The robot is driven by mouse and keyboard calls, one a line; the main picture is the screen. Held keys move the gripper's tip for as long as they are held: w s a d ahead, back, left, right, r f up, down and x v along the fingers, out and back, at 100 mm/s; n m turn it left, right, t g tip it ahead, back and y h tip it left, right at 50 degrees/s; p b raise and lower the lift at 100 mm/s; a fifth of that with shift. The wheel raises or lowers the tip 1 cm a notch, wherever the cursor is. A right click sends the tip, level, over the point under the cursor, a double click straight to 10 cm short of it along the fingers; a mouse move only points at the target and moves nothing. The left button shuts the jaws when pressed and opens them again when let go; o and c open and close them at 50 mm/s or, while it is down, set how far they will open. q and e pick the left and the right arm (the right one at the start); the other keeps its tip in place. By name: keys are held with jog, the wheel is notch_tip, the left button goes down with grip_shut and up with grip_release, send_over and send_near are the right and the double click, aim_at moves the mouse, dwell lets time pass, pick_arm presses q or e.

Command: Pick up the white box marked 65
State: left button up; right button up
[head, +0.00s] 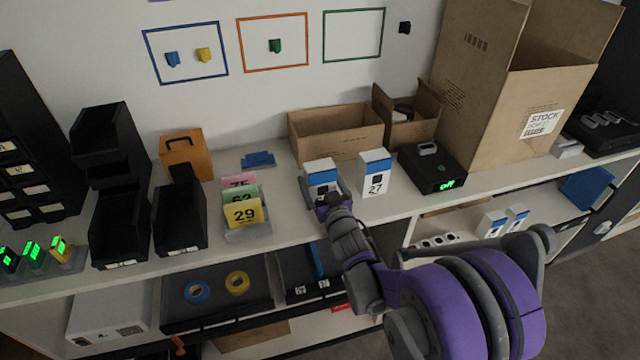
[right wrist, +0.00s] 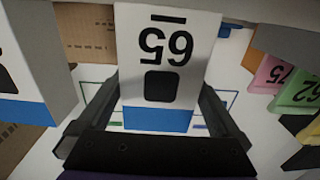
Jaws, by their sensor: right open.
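The white box marked 65 (right wrist: 190,84) has a blue end band and a dark square, and appears upside down in the right wrist view. In the head view the white and blue box (head: 318,167) stands on the shelf top, its number hidden behind my right gripper (head: 332,190). My right gripper (right wrist: 158,95) is open, with one finger on each side of the box. I cannot tell whether the fingers touch it. My left gripper is not in view.
A similar white box marked 27 (head: 374,181) stands close to the right. Numbered cards (head: 242,214) stand to the left. Open cartons (head: 335,134) are behind, and a black device reading "off" (head: 432,170) is farther right.

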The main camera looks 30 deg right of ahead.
jog(key=c, duration=1.2)
